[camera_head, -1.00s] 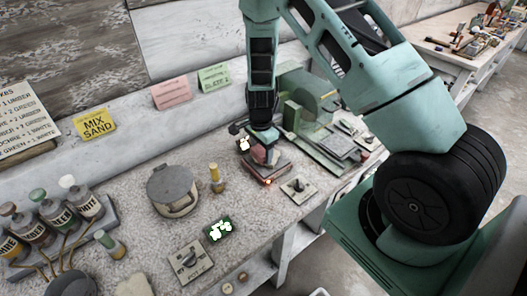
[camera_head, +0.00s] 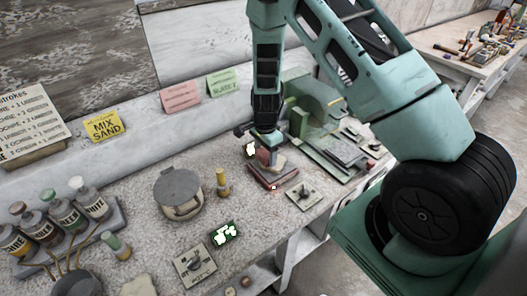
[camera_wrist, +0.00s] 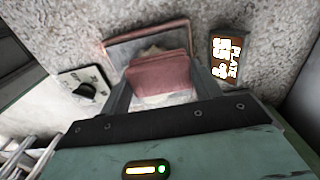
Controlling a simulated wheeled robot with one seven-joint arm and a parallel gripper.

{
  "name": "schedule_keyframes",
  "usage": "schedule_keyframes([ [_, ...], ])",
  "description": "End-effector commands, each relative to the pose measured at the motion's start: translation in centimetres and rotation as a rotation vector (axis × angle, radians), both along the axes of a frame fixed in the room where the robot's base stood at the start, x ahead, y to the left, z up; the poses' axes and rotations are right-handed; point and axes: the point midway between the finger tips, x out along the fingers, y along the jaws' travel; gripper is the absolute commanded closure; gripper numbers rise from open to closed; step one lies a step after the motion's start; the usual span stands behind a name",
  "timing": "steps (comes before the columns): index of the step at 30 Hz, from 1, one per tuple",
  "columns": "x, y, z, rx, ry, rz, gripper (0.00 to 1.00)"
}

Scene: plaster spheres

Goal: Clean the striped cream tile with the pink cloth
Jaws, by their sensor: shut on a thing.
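My gripper (camera_wrist: 162,100) is shut on the folded pink cloth (camera_wrist: 160,75), which stands between its fingers. The cloth also shows in the head view (camera_head: 262,157), below my wrist. Under it is a flat reddish-rimmed tray (camera_head: 268,181), whose rim also shows in the wrist view (camera_wrist: 125,41). A pale cream patch, likely the tile (camera_head: 279,162), shows beside the cloth on the tray. Most of the tile is hidden by the cloth and gripper, and I cannot make out its stripes. The cloth is low over the tile; I cannot tell for sure whether they touch.
A switch plate (camera_head: 303,195) lies close right of the tray. A green machine (camera_head: 318,115) stands behind right. A yellow-topped peg (camera_head: 222,183) and a round lidded pot (camera_head: 178,193) are to the left.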

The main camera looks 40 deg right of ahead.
Motion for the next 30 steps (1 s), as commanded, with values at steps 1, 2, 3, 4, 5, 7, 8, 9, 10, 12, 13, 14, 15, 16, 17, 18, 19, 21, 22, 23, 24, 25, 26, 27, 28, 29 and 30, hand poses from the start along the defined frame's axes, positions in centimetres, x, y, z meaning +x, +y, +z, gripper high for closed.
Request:
schedule_keyframes([
  [1,-0.4,0.0,0.5,0.000,0.000,-0.002,0.55],
  [2,-0.6,0.0,0.6,0.000,-0.001,-0.002,0.55],
  [3,-0.7,0.0,0.7,0.000,-0.001,-0.001,0.55],
  [4,-0.9,0.0,0.8,0.000,0.000,-0.001,0.55],
  [5,-0.9,0.0,0.8,0.000,0.000,-0.001,0.55],
  [7,-1.0,0.0,0.7,0.000,0.000,-0.001,0.55],
  [8,-1.0,0.0,0.7,0.000,0.000,0.000,0.55],
  [9,-0.9,0.0,0.7,0.000,0.000,0.000,0.55],
  [10,-0.9,0.0,0.7,0.000,0.000,0.000,0.55],
  [12,-0.9,0.0,0.7,0.000,0.000,0.000,0.55],
  [13,-0.9,0.0,0.8,0.000,-0.001,0.000,0.55],
  [14,-0.9,0.0,0.9,0.000,-0.001,0.000,0.55],
  [15,-0.9,0.0,1.2,0.000,-0.001,0.000,0.55],
  [16,-0.9,0.0,1.4,0.000,-0.001,0.000,0.55],
  [17,-0.9,0.0,1.6,0.000,-0.001,0.000,0.55],
  [18,-0.9,0.0,2.0,0.000,-0.001,0.000,0.55],
  [19,-0.9,0.0,2.2,0.000,-0.001,0.000,0.55],
  [21,-0.9,0.0,2.9,0.000,-0.001,0.000,0.55],
  [22,-0.9,0.0,3.1,0.000,-0.001,0.000,0.55],
  [23,-0.9,0.0,3.2,-0.001,-0.001,0.000,0.55],
  [24,-0.9,0.0,3.4,-0.001,-0.001,0.000,0.55],
  [25,-0.9,0.0,3.4,-0.001,-0.001,0.000,0.55],
  [26,-0.9,0.0,3.3,0.000,0.000,0.000,0.55],
  [27,-0.9,0.0,3.3,0.000,0.000,0.000,0.55],
  [28,-0.9,0.0,3.2,0.000,0.000,0.000,0.55],
  [29,-0.9,0.0,3.2,0.000,0.000,0.000,0.55],
  [30,-0.9,0.0,3.2,0.000,0.000,0.000,0.55],
])
